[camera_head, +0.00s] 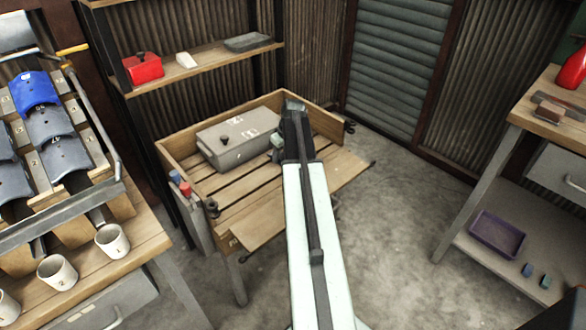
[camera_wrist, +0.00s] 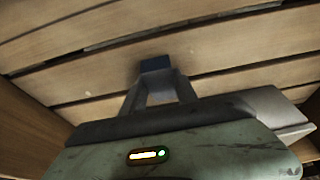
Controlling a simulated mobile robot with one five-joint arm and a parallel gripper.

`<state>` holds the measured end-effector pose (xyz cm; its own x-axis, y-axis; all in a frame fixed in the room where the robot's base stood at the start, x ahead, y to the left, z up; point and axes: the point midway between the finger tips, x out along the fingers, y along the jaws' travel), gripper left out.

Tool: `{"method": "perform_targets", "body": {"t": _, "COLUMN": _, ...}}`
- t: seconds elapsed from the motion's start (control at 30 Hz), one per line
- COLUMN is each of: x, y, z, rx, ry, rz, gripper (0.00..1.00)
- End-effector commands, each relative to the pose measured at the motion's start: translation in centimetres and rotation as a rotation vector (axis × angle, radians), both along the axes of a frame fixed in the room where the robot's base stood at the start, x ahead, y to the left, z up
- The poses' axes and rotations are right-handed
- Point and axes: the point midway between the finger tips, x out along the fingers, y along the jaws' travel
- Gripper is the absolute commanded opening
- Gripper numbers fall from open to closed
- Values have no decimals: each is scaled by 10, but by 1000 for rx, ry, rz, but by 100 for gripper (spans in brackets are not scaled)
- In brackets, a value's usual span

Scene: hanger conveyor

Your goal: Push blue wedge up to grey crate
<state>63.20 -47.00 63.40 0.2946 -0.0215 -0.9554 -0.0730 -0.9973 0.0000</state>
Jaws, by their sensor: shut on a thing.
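The grey crate (camera_head: 238,146), a lidded box with a dark knob and a pale label, sits on the slatted wooden bed at the back left of the low-walled table. In the wrist view my gripper (camera_wrist: 157,78) points at the wooden slats, its two fingers closed on a small dark blue block, the blue wedge (camera_wrist: 155,64). The wedge is at or just above the slats; I cannot tell if it touches them. In the head view my arm hides the wedge and most of the gripper. The end of my arm is just right of the crate.
The slatted table (camera_head: 256,203) has bare slats in front of the crate and low wooden walls around its back. A shelf (camera_head: 210,65) with a red box (camera_head: 143,68) stands behind. Workbenches stand left, with white mugs (camera_head: 113,240), and right, with a purple tray (camera_head: 496,235).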

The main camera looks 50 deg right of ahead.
Motion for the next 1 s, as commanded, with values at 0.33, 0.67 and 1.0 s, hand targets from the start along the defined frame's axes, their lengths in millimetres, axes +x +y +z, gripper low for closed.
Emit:
{"method": "perform_targets", "body": {"t": 0.33, "x": 11, "y": -1, "z": 0, "rx": 0, "ry": 0, "rz": 1, "gripper": 6}}
{"method": "perform_targets", "body": {"t": 0.67, "x": 19, "y": -1, "z": 0, "rx": -1, "ry": 0, "rz": 2, "gripper": 6}}
{"method": "perform_targets", "body": {"t": 1.0, "x": 19, "y": -1, "z": 0, "rx": -1, "ry": 0, "rz": 2, "gripper": 61}}
